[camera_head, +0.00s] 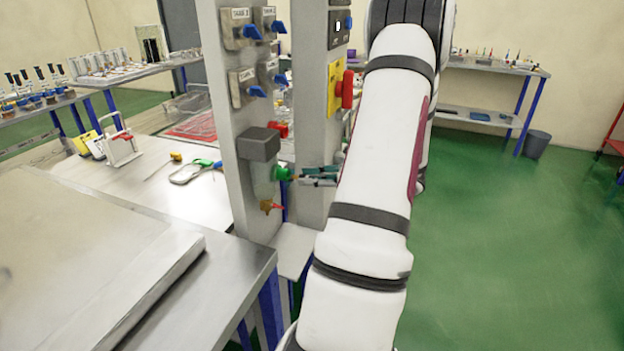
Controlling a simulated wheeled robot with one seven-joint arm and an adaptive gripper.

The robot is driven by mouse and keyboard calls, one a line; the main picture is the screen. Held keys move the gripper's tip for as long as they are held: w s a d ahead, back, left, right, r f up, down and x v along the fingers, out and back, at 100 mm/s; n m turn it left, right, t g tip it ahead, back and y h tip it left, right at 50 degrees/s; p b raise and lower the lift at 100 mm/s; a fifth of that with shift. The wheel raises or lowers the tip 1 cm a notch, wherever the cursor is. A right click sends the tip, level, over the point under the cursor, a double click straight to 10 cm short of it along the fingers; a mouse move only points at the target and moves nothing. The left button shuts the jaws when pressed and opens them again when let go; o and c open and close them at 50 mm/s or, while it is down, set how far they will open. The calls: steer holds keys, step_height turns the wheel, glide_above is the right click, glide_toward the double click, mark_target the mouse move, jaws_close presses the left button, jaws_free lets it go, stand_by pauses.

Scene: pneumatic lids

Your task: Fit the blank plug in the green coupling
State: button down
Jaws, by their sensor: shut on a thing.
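The green coupling (282,173) sticks out from the right side of the grey upright panel, at about mid-height of its lower part. My gripper (305,178) is level with it and just to its right, with the fingertips pointing left at it. The gripper is shut on the blank plug, which is small and mostly hidden between the fingers. The fingertips are very close to the coupling. I cannot tell whether the plug touches the coupling or is inside it.
The panel (222,110) carries several blue-handled valves, a grey box (258,144) and a small orange-red fitting (270,206) below the coupling. A second post with a red knob (347,90) stands behind. A steel bench (90,260) fills the left; green floor is open at right.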

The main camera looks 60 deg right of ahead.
mark_target(300, 176)
steer(key=shift+r+b+x, duration=0.2)
steer(key=shift+b+x, duration=0.05)
steer(key=shift+x, duration=0.55)
steer(key=shift+r+b+x, duration=0.15)
steer(key=shift+b+x, duration=0.05)
steer(key=shift+x, duration=0.55)
steer(key=c, duration=1.4)
jaws_free()
steer(key=shift+w, duration=0.1)
steer(key=p+v, duration=0.3)
steer(key=v, duration=0.4)
steer(key=a+v, duration=0.1)
steer(key=v, duration=1.1)
steer(key=shift+d, duration=0.4)
steer(key=shift+r, duration=0.1)
